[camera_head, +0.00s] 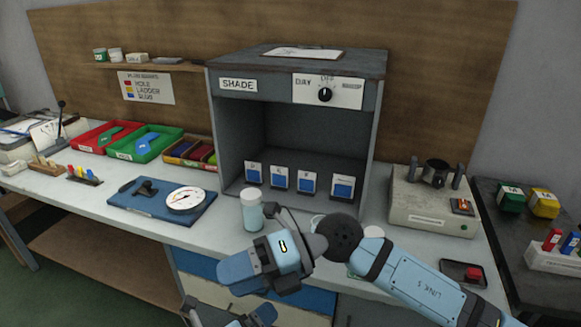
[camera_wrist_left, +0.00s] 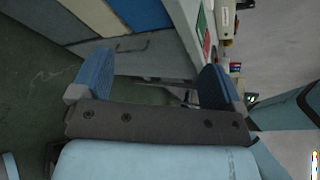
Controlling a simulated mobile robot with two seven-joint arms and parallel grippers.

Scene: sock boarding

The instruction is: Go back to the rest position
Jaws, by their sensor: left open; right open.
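My right gripper (camera_head: 240,268) is light blue with dark joints. It hangs in front of the bench's front edge in the head view, with its arm coming in from the right. I see nothing held in it, though its fingers are seen edge-on. My left gripper (camera_wrist_left: 155,88) shows in the left wrist view, with its two blue-padded fingers wide apart and nothing between them. Past them are drawer fronts and the green floor.
A white-lidded jar (camera_head: 252,212) stands on the bench (camera_head: 110,190) just behind my right gripper. The grey SHADE booth (camera_head: 228,140) is behind it. A blue board with a dial (camera_head: 186,200) lies left, and a beige machine (camera_head: 425,210) stands right. Red and green trays (camera_head: 140,145) sit far left.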

